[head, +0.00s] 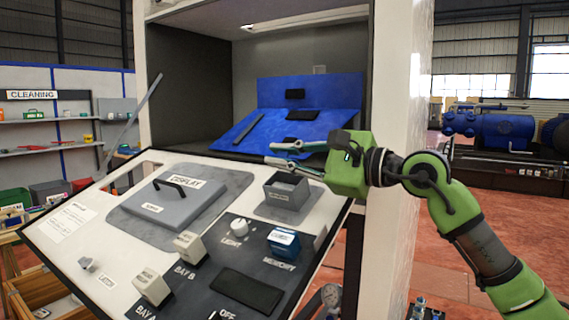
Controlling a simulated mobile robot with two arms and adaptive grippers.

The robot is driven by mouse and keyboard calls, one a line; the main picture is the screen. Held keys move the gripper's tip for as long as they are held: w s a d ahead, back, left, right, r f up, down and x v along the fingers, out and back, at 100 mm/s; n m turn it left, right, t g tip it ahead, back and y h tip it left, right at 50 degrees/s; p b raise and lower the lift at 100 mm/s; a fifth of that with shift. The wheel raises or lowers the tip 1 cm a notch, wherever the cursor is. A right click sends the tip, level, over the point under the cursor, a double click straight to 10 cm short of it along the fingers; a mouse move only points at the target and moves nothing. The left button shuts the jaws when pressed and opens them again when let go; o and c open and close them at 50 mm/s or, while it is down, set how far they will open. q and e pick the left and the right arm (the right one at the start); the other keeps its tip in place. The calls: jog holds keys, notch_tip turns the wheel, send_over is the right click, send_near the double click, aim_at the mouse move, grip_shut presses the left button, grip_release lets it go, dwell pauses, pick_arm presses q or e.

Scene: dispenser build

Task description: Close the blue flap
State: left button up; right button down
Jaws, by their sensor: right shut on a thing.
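The blue flap (258,138) is a flat blue panel in the open grey cabinet. It tilts down and forward from an upright blue back panel (340,92), so it stands open. Dark pieces lie on or are fixed to it. My right gripper (272,154) reaches in from the right, its two fingers at the flap's lower front edge. It is shut on the flap, though the gripper body hides the flap's right end and the exact contact. My left gripper is not in view.
A sloping console (60,240) stands below the cabinet, with a grey display lid (170,200), an open grey box (287,193), a blue block (283,242) and a white knob (239,227). The cabinet's white side wall (402,70) rises behind my right arm.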

jog(key=shift+s+a+n, duration=0.1)
jog(key=shift+n, duration=0.4)
jog(key=c, duration=2.1)
grip_release()
jog(key=shift+f, duration=0.1)
jog(key=v, duration=1.2)
